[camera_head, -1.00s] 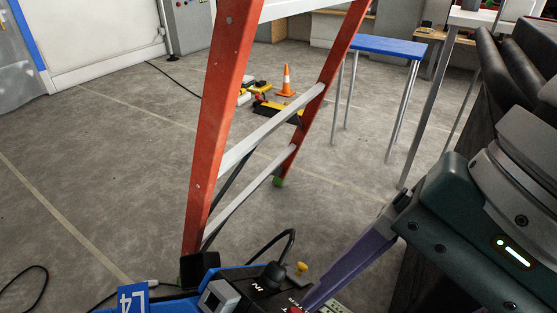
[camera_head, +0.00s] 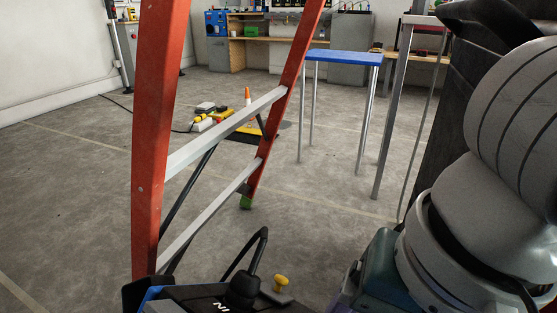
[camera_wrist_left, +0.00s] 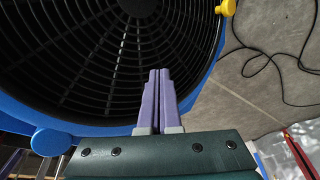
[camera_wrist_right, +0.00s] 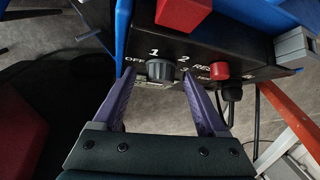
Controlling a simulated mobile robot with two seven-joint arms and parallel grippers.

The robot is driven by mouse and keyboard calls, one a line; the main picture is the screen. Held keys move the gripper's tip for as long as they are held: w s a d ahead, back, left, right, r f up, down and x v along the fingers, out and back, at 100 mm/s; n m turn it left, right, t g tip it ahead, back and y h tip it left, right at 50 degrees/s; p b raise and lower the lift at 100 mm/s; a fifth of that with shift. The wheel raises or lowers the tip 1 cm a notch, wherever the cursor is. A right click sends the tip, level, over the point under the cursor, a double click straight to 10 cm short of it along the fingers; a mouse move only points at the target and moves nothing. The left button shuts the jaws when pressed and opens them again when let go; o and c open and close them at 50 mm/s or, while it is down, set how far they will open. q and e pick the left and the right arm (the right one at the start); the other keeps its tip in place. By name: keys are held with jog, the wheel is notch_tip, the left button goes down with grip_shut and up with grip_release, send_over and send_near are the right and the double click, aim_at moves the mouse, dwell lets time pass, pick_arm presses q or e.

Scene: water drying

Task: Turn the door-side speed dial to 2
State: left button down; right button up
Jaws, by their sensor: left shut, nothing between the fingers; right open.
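The speed dial (camera_wrist_right: 160,70) is a dark ribbed knob on a black control box (camera_wrist_right: 240,62) in the right wrist view. Printed marks OFF, 1 and 2 surround it; its pointer is too dark to read. My right gripper (camera_wrist_right: 159,76) is open, its fingers on either side of the dial; contact cannot be told. A red button (camera_wrist_right: 219,70) is right of it. The box's dark top (camera_head: 215,298) shows low in the head view. My left gripper (camera_wrist_left: 160,72) is shut and empty before the black grille (camera_wrist_left: 100,60) of a blue-rimmed blower.
An orange ladder (camera_head: 160,130) stands close ahead. A blue-topped table (camera_head: 345,58) and a cone (camera_head: 247,95) are beyond it. Black cable (camera_wrist_left: 270,60) lies on the floor.

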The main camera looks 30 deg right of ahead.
jog(key=shift+f, duration=0.1)
grip_shut()
dwell(0.6)
